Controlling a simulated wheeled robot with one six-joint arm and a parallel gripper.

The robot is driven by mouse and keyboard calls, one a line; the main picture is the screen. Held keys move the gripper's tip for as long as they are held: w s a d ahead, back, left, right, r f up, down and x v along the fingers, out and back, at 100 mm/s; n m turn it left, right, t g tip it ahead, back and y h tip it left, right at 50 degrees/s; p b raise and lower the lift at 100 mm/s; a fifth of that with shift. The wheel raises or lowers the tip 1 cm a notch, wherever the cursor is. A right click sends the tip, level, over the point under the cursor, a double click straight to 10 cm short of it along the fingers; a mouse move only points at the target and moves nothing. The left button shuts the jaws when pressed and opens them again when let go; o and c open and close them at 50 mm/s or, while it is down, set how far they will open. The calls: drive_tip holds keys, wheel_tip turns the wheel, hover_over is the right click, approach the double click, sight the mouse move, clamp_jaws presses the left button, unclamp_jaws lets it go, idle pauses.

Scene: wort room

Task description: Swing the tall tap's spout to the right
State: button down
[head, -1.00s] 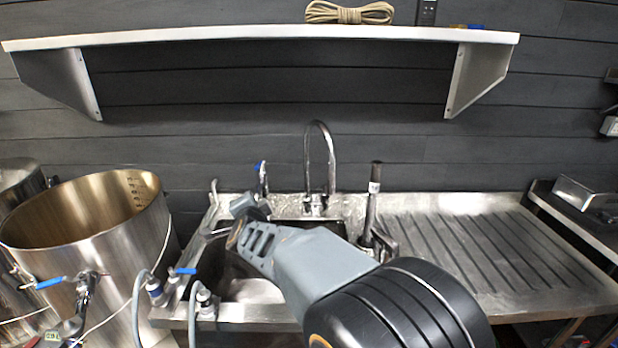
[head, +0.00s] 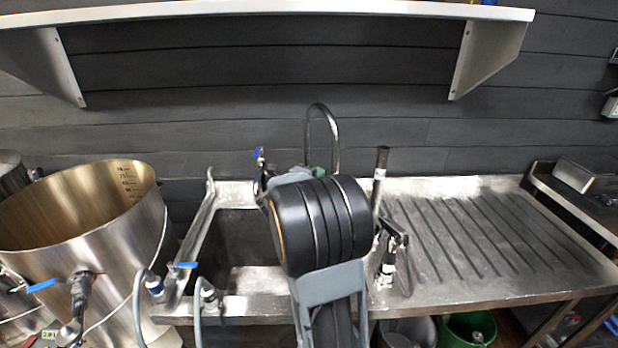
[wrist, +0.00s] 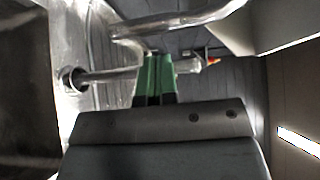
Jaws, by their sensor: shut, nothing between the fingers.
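The tall tap (head: 323,107) is a chrome gooseneck at the back edge of the sink; its arch shows above my arm, and its base is hidden. My gripper's green fingertips (head: 318,171) show in part just in front of the tap. In the wrist view the green fingers (wrist: 155,80) are shut and empty. The tap's spout (wrist: 175,22) crosses above them, close by. A second chrome pipe with a collar (wrist: 105,75), apparently the tap's upright, passes behind the fingers. I cannot tell whether the fingers touch either pipe.
A blue-handled valve (head: 259,160) stands left of the tap, close to my arm. A dark upright pipe (head: 381,170) stands to the right, before the ribbed drainboard (head: 480,240). A large steel kettle (head: 85,235) is at left. A shelf (head: 270,12) hangs above.

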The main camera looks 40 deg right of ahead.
sight(333, 163)
drive_tip(key=d+p, duration=0.1)
drive_tip(key=d, duration=0.2)
drive_tip(key=w+d, duration=0.1)
drive_tip(key=d, duration=0.2)
drive_tip(key=shift+w+d+f+p, duration=0.1)
drive_tip(key=shift+w+d+p, duration=0.05)
drive_tip(key=shift+d+p, duration=0.2)
